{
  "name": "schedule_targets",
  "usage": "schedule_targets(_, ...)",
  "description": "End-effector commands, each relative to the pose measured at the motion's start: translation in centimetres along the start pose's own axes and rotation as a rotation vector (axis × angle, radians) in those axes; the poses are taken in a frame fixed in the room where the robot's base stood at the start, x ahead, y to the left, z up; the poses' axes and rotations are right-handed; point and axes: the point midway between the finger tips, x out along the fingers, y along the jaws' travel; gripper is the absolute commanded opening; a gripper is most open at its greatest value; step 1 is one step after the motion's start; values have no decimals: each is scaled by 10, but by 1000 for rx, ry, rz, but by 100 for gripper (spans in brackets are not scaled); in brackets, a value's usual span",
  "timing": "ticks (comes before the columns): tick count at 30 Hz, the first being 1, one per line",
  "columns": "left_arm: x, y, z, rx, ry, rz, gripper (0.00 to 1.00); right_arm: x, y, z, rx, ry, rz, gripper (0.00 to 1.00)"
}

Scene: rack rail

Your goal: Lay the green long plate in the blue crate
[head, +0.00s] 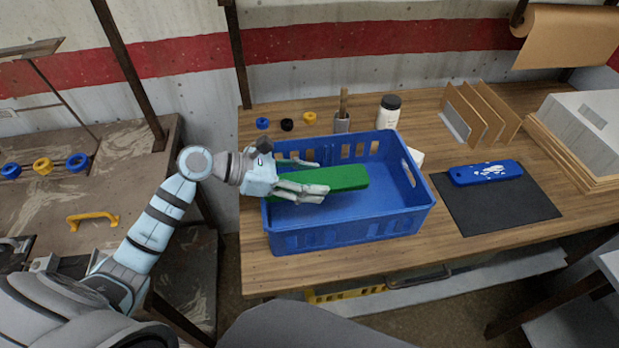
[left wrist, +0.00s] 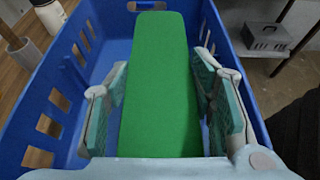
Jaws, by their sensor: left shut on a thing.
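The green long plate (head: 345,177) is over the left and middle part of the blue crate (head: 350,235), inside its outline. My left gripper (head: 312,185) reaches in over the crate's left side and is shut on the plate's near end. In the left wrist view the plate (left wrist: 160,80) lies lengthwise between the two fingers (left wrist: 160,105), pointing away, with blue crate walls (left wrist: 45,120) around it. I cannot tell whether the plate touches the crate floor. My right gripper is not in view.
A black mat (head: 500,212) with a blue piece (head: 486,172) lies right of the crate. Behind the crate stand a white jar (head: 388,112), a grey cup (head: 342,123) and small rings (head: 287,124). Wooden dividers (head: 484,115) stand at the back right.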

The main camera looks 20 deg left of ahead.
Motion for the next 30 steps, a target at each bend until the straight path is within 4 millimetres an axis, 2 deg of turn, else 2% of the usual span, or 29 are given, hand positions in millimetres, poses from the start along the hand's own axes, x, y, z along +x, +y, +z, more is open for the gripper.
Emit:
schedule_targets(1,1,0,-3,1,-1,0,12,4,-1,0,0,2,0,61)
schedule_targets(2,1,0,-2,0,0,0,54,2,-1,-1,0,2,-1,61)
schedule_targets(5,0,0,-1,0,0,0,70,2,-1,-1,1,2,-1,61)
schedule_targets(17,-3,0,4,0,1,0,70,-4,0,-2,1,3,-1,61)
schedule_targets(20,-20,1,0,4,7,2,70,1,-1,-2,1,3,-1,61)
schedule_targets(26,-73,0,-2,1,13,0,70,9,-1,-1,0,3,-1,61)
schedule_targets(30,-101,0,1,-2,13,-1,70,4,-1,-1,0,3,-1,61)
